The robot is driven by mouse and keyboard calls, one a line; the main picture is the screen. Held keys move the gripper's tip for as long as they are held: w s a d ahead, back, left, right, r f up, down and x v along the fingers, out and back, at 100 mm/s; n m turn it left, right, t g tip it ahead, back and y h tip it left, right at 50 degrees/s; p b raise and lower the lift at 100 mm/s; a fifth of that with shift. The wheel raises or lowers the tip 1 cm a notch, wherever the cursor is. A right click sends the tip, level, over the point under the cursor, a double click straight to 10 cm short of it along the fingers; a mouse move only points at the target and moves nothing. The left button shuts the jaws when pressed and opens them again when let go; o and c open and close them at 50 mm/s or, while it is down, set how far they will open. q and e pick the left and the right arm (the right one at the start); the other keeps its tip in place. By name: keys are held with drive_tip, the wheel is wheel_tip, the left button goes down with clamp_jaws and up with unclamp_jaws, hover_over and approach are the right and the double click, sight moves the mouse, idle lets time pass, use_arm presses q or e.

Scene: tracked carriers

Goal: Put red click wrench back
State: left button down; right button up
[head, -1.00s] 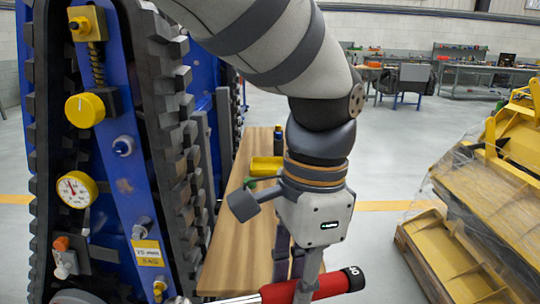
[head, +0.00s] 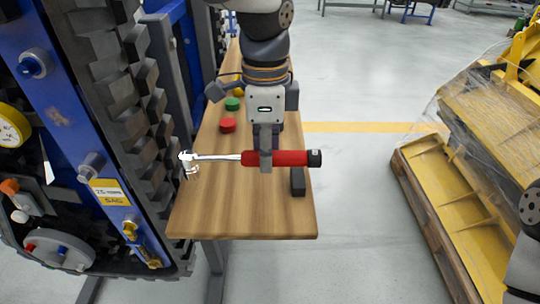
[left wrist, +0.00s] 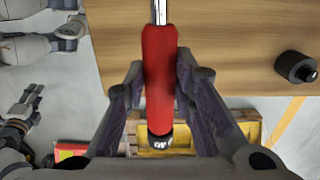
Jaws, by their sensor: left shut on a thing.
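The red click wrench has a red handle (head: 290,158), a black end cap and a chrome shaft with a ratchet head (head: 190,161) pointing left. My left gripper (head: 266,158) comes down from above and is shut on the red handle. It holds the wrench level, apparently above the wooden table (head: 240,222). In the left wrist view the red handle (left wrist: 160,75) lies between the two dark finger pads (left wrist: 158,100), with the chrome shaft running out at the top.
Red (head: 227,125) and green (head: 232,103) caps lie behind the wrench. A dark block (head: 297,181) is by the table's right edge. The blue tracked carrier (head: 60,100) stands close at left. A pallet with yellow parts (head: 455,215) is at right, with free floor between.

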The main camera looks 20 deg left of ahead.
use_arm(q)
drive_tip(key=shift+w+a+f, duration=0.15)
drive_tip(key=shift+w+f, duration=0.1)
drive_tip(key=f, duration=0.3)
drive_tip(key=shift+w+a+f, duration=0.15)
drive_tip(key=shift+w+f, duration=0.1)
drive_tip(key=shift+f, duration=0.05)
drive_tip(key=c, duration=1.3)
unclamp_jaws()
drive_tip(key=shift+c, duration=0.2)
wheel_tip(320, 180, up, 12)
drive_tip(key=shift+r, duration=0.1)
